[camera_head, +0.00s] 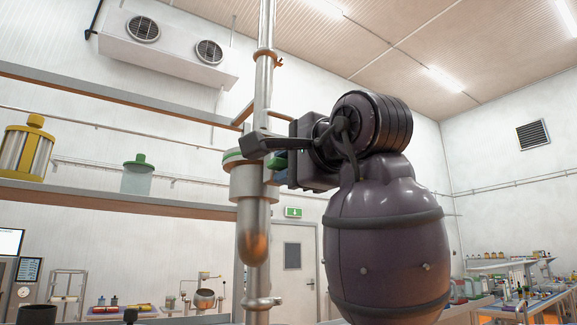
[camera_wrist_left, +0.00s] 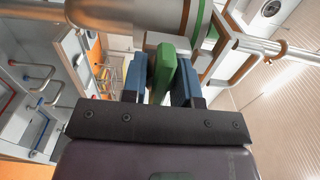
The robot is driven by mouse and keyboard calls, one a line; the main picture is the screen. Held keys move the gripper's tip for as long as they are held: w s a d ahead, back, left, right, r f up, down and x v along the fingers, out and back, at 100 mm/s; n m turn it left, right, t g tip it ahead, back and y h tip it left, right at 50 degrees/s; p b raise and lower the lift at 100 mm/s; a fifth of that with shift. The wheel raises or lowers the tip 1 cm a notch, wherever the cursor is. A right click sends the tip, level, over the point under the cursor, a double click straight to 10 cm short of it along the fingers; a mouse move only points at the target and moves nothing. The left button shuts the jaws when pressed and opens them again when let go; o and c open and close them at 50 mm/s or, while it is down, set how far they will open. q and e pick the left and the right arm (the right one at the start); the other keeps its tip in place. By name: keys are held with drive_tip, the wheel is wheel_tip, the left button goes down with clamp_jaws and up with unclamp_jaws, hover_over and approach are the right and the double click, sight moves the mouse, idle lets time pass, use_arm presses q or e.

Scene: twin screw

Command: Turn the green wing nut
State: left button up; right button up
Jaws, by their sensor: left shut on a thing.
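The green wing nut (camera_wrist_left: 164,68) stands between the two blue finger pads of my left gripper (camera_wrist_left: 160,78) in the left wrist view. The gripper is shut on it. In the head view my left gripper (camera_head: 275,155) reaches the side of the vertical steel pipe (camera_head: 248,184), at a fitting with a green band (camera_head: 232,154). Only a small green piece of the wing nut (camera_head: 277,163) shows there, partly hidden by the gripper. The green band (camera_wrist_left: 199,28) also shows just beyond the nut in the left wrist view. My right gripper is not in view.
A shelf (camera_head: 120,197) at the left carries a yellow-capped canister (camera_head: 25,150) and a green-lidded jar (camera_head: 138,176). An air unit (camera_head: 165,48) hangs above. A bench with bottles (camera_head: 515,290) stands far right. A door (camera_head: 294,262) is behind the pipe.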

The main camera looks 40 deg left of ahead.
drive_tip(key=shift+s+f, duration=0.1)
use_arm(q)
drive_tip(key=o, duration=0.7)
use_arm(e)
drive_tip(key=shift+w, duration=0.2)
use_arm(q)
drive_tip(key=shift+d, duration=0.1)
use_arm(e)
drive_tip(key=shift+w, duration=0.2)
use_arm(q)
drive_tip(key=b+v, duration=0.1)
drive_tip(key=v, duration=0.9)
drive_tip(key=shift+s+d+b, duration=0.2)
drive_tip(key=shift+d+b, duration=0.05)
drive_tip(key=shift+b, duration=0.1)
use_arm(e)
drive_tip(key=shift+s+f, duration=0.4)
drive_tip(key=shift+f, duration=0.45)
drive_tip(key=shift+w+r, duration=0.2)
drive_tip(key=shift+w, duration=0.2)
